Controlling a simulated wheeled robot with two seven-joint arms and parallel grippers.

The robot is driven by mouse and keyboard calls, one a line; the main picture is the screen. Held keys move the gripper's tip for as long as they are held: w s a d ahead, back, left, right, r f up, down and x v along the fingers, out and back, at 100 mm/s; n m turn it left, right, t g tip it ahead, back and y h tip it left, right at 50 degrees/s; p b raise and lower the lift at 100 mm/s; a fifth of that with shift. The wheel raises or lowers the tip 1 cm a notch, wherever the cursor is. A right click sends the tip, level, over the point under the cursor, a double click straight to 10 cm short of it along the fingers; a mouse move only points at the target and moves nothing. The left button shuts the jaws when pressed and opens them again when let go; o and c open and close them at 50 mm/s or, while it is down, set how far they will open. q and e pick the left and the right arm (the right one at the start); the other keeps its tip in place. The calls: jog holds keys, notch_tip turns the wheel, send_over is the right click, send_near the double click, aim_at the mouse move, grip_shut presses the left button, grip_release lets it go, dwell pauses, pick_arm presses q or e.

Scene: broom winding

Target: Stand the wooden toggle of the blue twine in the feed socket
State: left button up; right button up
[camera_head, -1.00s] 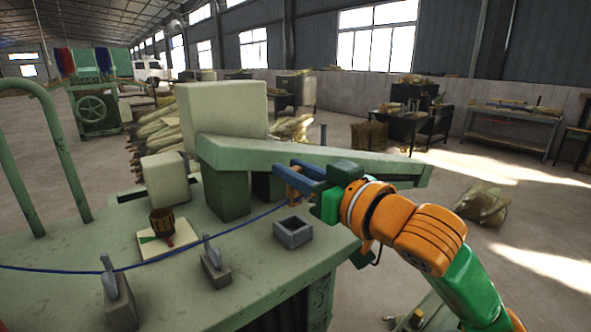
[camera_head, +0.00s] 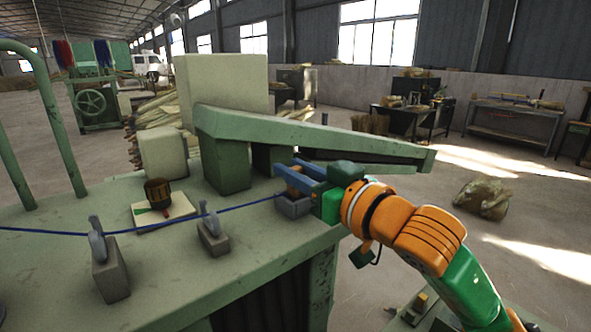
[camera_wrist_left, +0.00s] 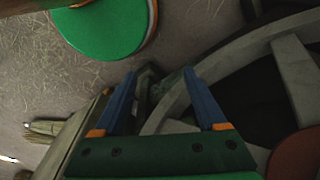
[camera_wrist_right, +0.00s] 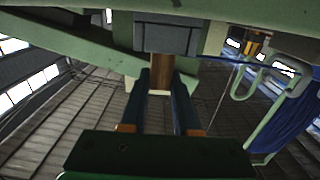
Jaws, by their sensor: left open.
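My right gripper (camera_head: 287,170) is shut on the wooden toggle (camera_head: 290,184), directly at the grey feed socket (camera_head: 291,207). The right wrist view shows the brown toggle (camera_wrist_right: 160,78) between the fingers, its end meeting the socket block (camera_wrist_right: 166,38). The toggle looks roughly upright; the gripper and socket rim hide how deep its end sits. The blue twine (camera_head: 150,228) runs left from the toggle across the bench. My left gripper (camera_wrist_left: 160,74) is open and empty in the left wrist view, away from the toggle, and is out of the head view.
Two grey clip posts (camera_head: 108,265) (camera_head: 212,235) stand on the green bench (camera_head: 180,280) along the twine. A brown cup-like item (camera_head: 158,193) sits on a pale pad. A long green beam (camera_head: 320,145) runs behind the socket. Bench space in front is clear.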

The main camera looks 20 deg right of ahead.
jog(key=o, duration=0.5)
jog(key=b+v, duration=0.2)
jog(key=v, duration=0.4)
jog(key=shift+s+f+b, duration=0.15)
jog(key=shift+b, duration=0.25)
jog(key=shift+s+d, duration=0.25)
jog(key=shift+s, duration=0.2)
